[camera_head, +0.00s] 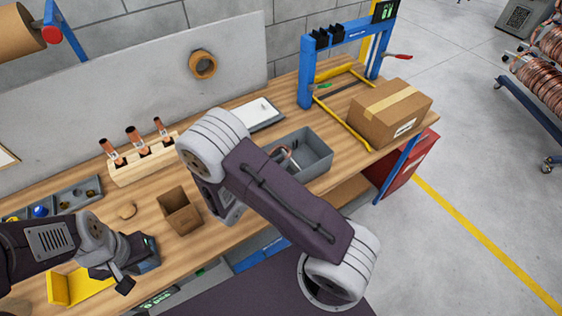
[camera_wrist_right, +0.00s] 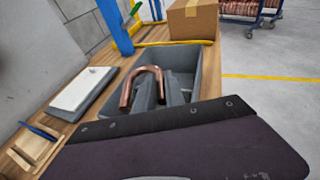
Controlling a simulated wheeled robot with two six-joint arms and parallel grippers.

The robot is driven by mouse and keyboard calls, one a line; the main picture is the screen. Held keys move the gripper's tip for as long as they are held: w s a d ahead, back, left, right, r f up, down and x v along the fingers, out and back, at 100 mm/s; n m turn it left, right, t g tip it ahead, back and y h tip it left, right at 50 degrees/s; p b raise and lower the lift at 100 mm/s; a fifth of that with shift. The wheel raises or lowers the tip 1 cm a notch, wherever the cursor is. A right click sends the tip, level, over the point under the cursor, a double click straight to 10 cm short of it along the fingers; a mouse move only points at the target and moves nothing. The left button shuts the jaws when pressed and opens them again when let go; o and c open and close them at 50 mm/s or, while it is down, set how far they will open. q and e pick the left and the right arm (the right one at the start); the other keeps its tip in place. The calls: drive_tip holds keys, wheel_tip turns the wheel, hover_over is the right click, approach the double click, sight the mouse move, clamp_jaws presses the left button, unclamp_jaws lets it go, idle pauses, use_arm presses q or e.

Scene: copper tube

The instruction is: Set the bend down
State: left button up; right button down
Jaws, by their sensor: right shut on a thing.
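The bend is a copper U-shaped tube (camera_wrist_right: 126,94), seen in the right wrist view with its curve at the top and its legs pointing down. My right gripper (camera_wrist_right: 158,95) is shut on one leg of it, over the grey bin (camera_wrist_right: 205,62). I cannot tell whether the bend touches the bin floor. In the head view, a bit of copper shows in the grey bin (camera_head: 318,163), and my right arm hides most of the right gripper. My left gripper (camera_head: 133,272) is low at the left, above the bench's front; its jaw opening is unclear.
A closed cardboard box (camera_head: 390,112) and a blue frame (camera_head: 306,75) stand behind the bin. A small open cardboard box (camera_head: 180,212) and a wooden rack (camera_head: 140,160) with copper-topped pieces lie left of my right arm. A clipboard-like panel (camera_head: 255,114) lies near the wall.

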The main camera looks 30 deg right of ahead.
drive_tip(key=shift+w+f+b, duration=0.1)
drive_tip(key=shift+f+b, duration=0.2)
drive_tip(key=shift+f, duration=0.2)
drive_tip(key=c, duration=1.4)
unclamp_jaws()
drive_tip(key=shift+r, duration=0.1)
